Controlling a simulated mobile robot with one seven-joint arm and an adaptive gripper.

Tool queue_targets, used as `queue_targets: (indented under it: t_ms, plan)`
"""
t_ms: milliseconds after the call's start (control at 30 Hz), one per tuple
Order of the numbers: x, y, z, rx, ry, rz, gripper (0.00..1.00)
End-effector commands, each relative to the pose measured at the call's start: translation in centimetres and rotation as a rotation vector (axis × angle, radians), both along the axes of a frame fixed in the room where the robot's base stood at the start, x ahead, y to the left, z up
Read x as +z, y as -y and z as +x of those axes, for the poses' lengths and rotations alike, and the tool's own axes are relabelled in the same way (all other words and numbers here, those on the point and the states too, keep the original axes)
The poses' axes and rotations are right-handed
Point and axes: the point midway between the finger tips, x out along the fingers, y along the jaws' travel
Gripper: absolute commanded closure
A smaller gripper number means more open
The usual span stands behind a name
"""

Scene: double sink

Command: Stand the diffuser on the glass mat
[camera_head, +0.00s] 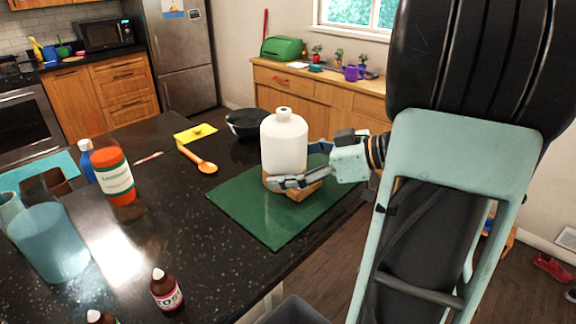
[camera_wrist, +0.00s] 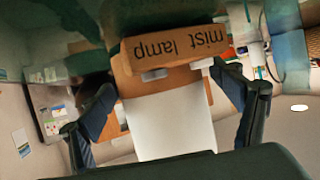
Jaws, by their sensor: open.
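The diffuser (camera_head: 285,142) has a white bottle-shaped body and a wooden base. It is upright over the right part of the green glass mat (camera_head: 245,208), and its base looks to be resting there. In the wrist view its base (camera_wrist: 172,48) reads "mist lamp" upside down, with the white body (camera_wrist: 172,118) below it. My gripper (camera_head: 302,166) reaches in from the right. Its fingers are open, one on each side of the diffuser; firm contact cannot be told. The far finger is partly hidden behind the body.
The mat's front left is clear.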

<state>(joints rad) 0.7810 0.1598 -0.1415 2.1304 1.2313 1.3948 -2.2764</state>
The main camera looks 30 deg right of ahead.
Motion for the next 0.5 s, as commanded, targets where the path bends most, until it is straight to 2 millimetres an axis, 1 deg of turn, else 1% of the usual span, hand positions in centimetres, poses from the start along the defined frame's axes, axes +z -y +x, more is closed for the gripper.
queue_targets:
  t_ms: [267,300,367,500]
  plan:
    - [0.4,0.0,0.0,0.0,-0.001,0.001,0.16]
    - [0.5,0.2,-0.2,-0.002,0.001,-0.001,0.16]
    - [0.7,1.1,-0.9,-0.005,0.002,-0.002,0.16]
    - [1.8,3.0,-3.1,-0.005,0.003,-0.003,0.16]
